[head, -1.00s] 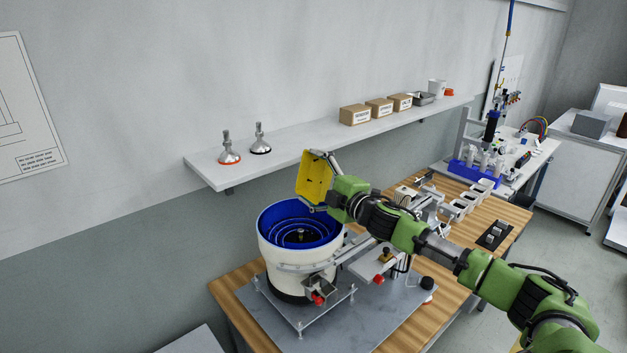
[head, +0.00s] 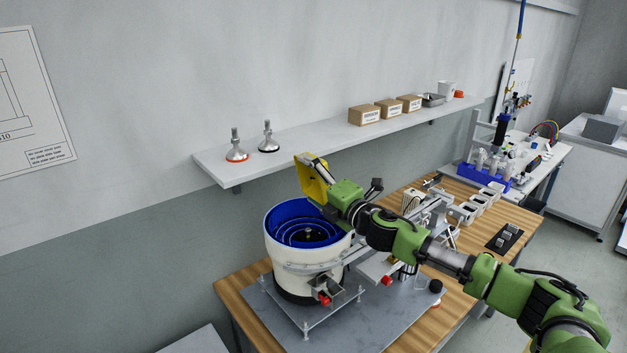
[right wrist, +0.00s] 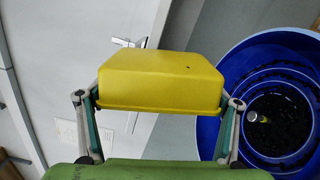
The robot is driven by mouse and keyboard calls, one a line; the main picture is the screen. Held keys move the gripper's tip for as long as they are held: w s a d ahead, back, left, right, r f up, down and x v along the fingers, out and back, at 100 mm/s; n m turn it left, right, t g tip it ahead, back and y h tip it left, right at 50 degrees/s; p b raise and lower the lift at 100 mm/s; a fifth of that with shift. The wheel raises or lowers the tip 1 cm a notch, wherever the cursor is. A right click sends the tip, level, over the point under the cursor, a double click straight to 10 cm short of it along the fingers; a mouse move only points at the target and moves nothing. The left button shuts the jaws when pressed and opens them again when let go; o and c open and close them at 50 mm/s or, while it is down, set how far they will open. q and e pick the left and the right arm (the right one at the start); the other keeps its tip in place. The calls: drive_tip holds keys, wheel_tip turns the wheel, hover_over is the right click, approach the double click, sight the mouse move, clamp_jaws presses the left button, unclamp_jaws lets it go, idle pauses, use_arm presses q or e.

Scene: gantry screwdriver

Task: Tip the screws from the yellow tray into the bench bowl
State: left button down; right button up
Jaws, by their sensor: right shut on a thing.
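The yellow tray (head: 313,184) is held above the back right rim of the bench bowl (head: 291,213), which has a white outside and a blue stepped inside. My right gripper (head: 326,188) is shut on the tray. In the right wrist view the tray (right wrist: 160,80) sits between the two fingers of the gripper (right wrist: 160,106), with its smooth underside towards the camera and its inside hidden. The bowl (right wrist: 231,72) shows at right there, with many small dark pieces on its floor. I cannot see any screws in the tray. My left gripper is not in view.
A wall shelf (head: 310,135) runs behind the tray, with two levelling feet (head: 237,148) and several cardboard boxes (head: 364,115). Under the bowl is a grey metal plate (head: 345,325) on the wooden bench (head: 236,290). A feeder rail and fixtures stand right of the bowl.

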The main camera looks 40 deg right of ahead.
drive_tip(key=shift+n, duration=0.9)
drive_tip(key=r+p, duration=0.4)
drive_tip(key=a+r+p, duration=0.1)
drive_tip(key=r+p, duration=0.2)
drive_tip(key=shift+f, duration=0.1)
drive_tip(key=m+p, duration=0.1)
drive_tip(key=r+m+p, duration=0.1)
drive_tip(key=m, duration=0.2)
drive_tip(key=shift+r+m+p, duration=0.3)
drive_tip(key=shift+p, duration=0.1)
drive_tip(key=shift+m, duration=0.5)
drive_tip(key=shift+m, duration=0.3)
